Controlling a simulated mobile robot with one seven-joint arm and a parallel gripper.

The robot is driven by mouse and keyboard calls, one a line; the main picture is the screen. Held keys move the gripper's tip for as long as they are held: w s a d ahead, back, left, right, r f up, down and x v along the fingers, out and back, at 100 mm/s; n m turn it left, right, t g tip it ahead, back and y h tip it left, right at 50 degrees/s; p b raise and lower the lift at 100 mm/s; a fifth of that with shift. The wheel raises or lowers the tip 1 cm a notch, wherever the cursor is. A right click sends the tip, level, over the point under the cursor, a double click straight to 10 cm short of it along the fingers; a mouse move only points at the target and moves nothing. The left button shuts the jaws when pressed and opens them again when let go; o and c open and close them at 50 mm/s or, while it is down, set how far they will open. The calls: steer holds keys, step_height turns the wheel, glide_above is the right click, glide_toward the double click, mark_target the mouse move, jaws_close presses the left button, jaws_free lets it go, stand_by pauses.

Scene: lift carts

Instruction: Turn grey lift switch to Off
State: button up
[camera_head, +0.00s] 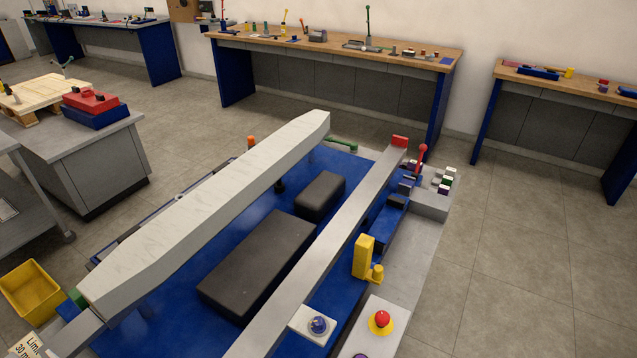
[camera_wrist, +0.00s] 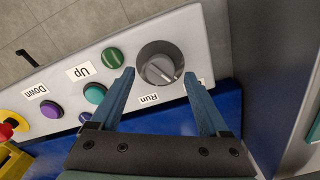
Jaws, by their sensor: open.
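The grey lift switch (camera_wrist: 159,66) is a round rotary knob with a raised ridge on a light grey control panel (camera_wrist: 110,38) in the wrist view. Its ridge slants down to the right. A "Run" label (camera_wrist: 147,98) sits just below it, upside down. Another label is mostly hidden by the right finger. My gripper (camera_wrist: 159,74) is open, with one blue fingertip on each side of the knob. I cannot tell whether the fingers touch it. My gripper is not recognisable in the head view.
A red button (camera_head: 381,319) shows in the head view. A yellow post (camera_head: 363,256) stands nearby. Floor at right is clear.

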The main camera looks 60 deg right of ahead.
step_height(320, 180, up, 12)
stand_by(0.4)
steer(key=shift+w, duration=0.1)
stand_by(0.4)
steer(key=w+d+r+n+t+h, duration=0.1)
steer(key=w+r+t+h, duration=0.4)
steer(key=w+r, duration=1.2)
steer(key=w+a+r+n+t+y, duration=0.1)
steer(key=w+a+r+t, duration=0.1)
steer(key=w+r+t, duration=0.45)
steer(key=w+a+r+t, duration=0.2)
steer(key=w+r, duration=0.1)
steer(key=r, duration=0.7)
steer(key=s+a+r+n+t+y, duration=0.1)
steer(key=a+r+t, duration=0.3)
steer(key=r, duration=0.8)
steer(key=s+a+r+t, duration=0.1)
steer(key=a+r+t, duration=0.35)
steer(key=r, duration=0.65)
steer(key=s+a+r+t+y, duration=0.1)
steer(key=s+a+r+t, duration=0.1)
steer(key=s+r, duration=0.3)
steer(key=s+a+r+n+t+y, duration=0.1)
steer(key=s+a+r+t+y, duration=0.1)
steer(key=r, duration=0.8)
steer(key=s+a+t, duration=0.1)
steer(key=s+a, duration=0.1)
steer(key=s, duration=0.1)
steer(key=shift+a, duration=0.25)
